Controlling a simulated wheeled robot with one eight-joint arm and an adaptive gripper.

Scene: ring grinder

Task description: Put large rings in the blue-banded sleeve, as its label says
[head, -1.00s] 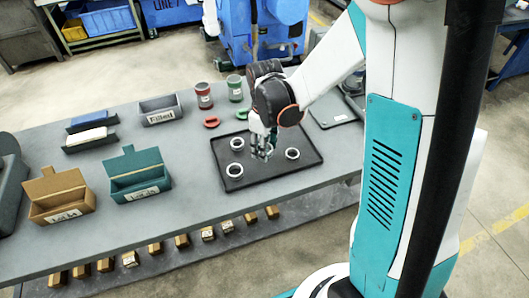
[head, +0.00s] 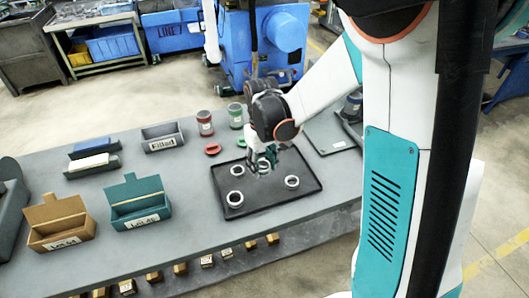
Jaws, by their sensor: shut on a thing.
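My gripper (head: 263,168) points down over the black tray (head: 300,199), a little above it. Its fingers are closed on a ring, which they mostly hide. Three pale rings lie apart on the tray: one at back left (head: 237,170), one at front left (head: 235,198) and one at right (head: 292,182). I cannot compare the ring sizes well. No blue band can be made out on any container. A blue block (head: 92,144) and a white block (head: 88,162) sit in dark holders at the table's left.
A brown box (head: 60,225) and a teal box (head: 138,205), both labelled, stand at front left. A grey bin marked Filled (head: 163,138) is behind them. A red can (head: 205,123), a green can (head: 235,115) and a red ring (head: 212,149) stand near the tray. The table's middle is clear.

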